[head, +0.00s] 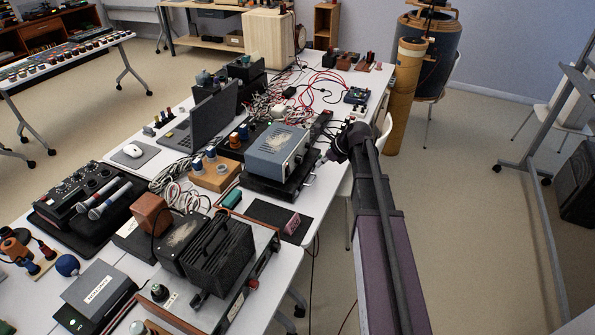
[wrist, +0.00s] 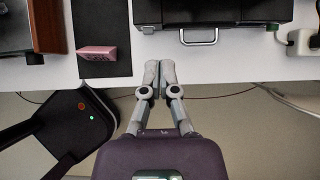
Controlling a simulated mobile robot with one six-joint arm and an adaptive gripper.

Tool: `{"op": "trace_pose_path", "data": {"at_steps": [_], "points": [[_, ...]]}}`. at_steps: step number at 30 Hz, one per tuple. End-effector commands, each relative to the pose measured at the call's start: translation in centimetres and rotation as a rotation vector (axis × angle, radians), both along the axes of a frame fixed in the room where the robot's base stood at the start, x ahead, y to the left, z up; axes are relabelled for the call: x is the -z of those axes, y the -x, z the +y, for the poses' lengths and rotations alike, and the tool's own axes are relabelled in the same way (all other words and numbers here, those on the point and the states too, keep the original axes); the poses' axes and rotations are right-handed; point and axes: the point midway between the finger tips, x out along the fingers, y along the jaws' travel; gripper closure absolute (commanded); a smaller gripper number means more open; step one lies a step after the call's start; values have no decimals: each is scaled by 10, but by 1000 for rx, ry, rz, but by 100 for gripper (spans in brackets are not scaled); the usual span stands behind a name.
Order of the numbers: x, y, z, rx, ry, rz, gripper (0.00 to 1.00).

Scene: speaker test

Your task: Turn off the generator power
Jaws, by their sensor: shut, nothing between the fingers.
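A grey-blue metal box (head: 277,148) with a worn top sits on a flat black unit (head: 270,187) at the table's right edge in the head view. I cannot tell for sure which device is the generator, and no power switch is clearly visible. In the wrist view the black unit (wrist: 235,12) shows its front with a metal handle (wrist: 198,38). My gripper (wrist: 158,68) is shut and empty, just off the table's edge, below and left of that handle. In the head view my gripper (head: 326,158) is beside the black unit, partly hidden by my arm.
A pink block (wrist: 97,53) stands on a black mat (wrist: 95,18) left of my fingers. A white plug and socket (wrist: 303,41) are at the right. Loose cables, a laptop (head: 205,120) and a black finned device (head: 213,255) crowd the table (head: 262,225). Floor is open right of it.

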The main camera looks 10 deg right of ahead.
Motion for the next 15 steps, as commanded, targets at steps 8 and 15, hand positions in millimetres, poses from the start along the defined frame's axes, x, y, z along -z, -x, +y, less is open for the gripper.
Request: {"op": "trace_pose_path", "data": {"at_steps": [8,15], "points": [[9,-3,5,-2,1,0,100],[25,-10,15,-3,1,0,100]]}}
